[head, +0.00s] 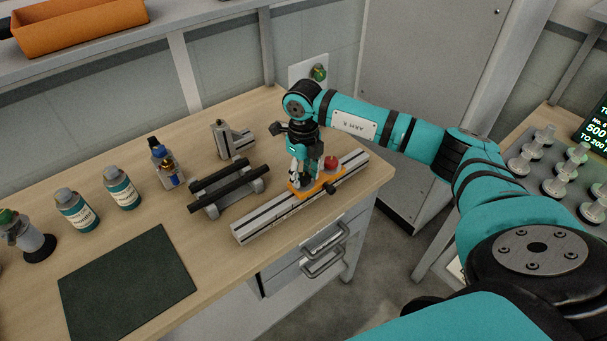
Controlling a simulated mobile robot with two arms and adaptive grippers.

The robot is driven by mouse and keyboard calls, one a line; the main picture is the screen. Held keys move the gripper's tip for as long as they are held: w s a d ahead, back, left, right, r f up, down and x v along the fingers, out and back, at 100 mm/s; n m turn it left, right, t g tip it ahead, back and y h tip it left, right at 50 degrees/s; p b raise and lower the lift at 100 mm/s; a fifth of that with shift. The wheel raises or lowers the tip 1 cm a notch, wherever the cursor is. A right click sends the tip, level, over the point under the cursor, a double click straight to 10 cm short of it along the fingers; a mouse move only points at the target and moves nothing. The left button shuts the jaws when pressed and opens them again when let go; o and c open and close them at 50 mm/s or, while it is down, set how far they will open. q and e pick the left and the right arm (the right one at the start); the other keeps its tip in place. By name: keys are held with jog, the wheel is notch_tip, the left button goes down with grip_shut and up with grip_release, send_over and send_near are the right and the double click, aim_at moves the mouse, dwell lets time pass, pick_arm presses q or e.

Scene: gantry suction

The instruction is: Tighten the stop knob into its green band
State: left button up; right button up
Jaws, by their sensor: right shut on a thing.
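My right gripper (297,174) points down over the left end of an orange block (318,188) that sits on a grey slotted rail (260,226). Its fingers are shut on a small part at the block, which I take to be the stop knob. The fingers hide most of it, and I cannot make out a green band there. A red knob (331,162) stands on the block just right of the fingers, apart from them. My left gripper is not in view.
A black-barred stand (228,188) and a grey bracket (233,140) stand left of the rail. Bottles (122,188) and a dark green mat (127,280) are further left. The bench's front edge and drawer handles (325,262) lie close to the rail.

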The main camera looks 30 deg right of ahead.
aim_at(303, 177)
jog(key=shift+m, duration=0.6)
jog(key=o, duration=1.1)
jog(key=shift+o, duration=0.2)
jog(key=shift+r, duration=0.15)
notch_tip(303, 177, up, 12)
